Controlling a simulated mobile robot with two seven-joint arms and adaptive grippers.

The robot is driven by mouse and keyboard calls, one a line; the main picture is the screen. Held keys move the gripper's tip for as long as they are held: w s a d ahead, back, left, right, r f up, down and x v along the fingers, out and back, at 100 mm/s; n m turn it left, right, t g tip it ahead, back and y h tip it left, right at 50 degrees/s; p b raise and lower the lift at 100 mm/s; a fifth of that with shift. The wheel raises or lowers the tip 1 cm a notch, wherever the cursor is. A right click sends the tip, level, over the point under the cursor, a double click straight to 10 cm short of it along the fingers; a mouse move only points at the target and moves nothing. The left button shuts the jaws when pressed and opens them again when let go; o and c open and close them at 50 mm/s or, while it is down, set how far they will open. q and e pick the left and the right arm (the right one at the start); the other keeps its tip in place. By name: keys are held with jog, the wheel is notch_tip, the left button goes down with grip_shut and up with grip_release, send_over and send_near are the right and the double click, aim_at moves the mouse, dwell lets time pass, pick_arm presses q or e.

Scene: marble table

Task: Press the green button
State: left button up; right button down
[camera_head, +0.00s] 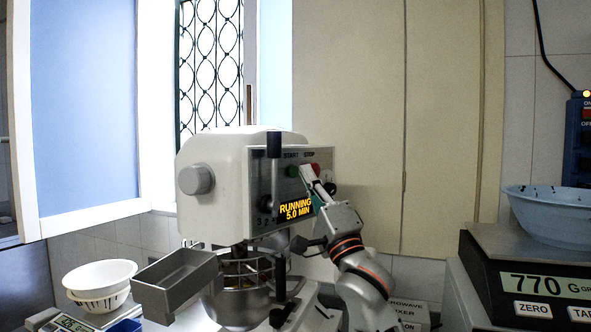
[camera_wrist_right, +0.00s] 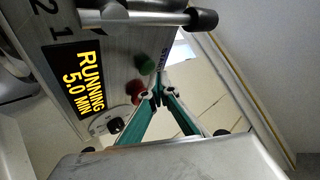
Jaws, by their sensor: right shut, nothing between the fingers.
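The green button (camera_head: 292,171) is on the front panel of the white mixer (camera_head: 225,150), under the label START. It also shows in the wrist view (camera_wrist_right: 146,63), with the red button (camera_wrist_right: 135,87) beside it. My right gripper (camera_head: 307,172) is shut and empty, its fingertips close to the panel near the two buttons. In the wrist view its tips (camera_wrist_right: 158,93) meet beside the red button and just off the green one. I cannot tell whether they touch the panel. The display (camera_head: 296,210) reads RUNNING 5.0 MIN. My left gripper is not in view.
A grey tray (camera_head: 178,284) and a wire guard (camera_head: 245,268) sit below the mixer head. White bowls (camera_head: 100,275) stand on a scale at the left. A scale (camera_head: 540,285) reading 770 G with a blue bowl (camera_head: 555,212) stands at the right.

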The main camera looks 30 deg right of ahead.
jog(key=shift+s, duration=0.1)
jog(key=shift+s+d+p, duration=0.3)
jog(key=shift+s+p, duration=0.1)
jog(key=shift+s, duration=0.4)
jog(key=shift+s+d+p, duration=0.35)
jog(key=shift+s+p, duration=0.1)
jog(key=shift+s, duration=0.3)
jog(key=shift+s+d+p, duration=0.3)
jog(key=shift+s+p, duration=0.1)
jog(key=shift+s, duration=0.4)
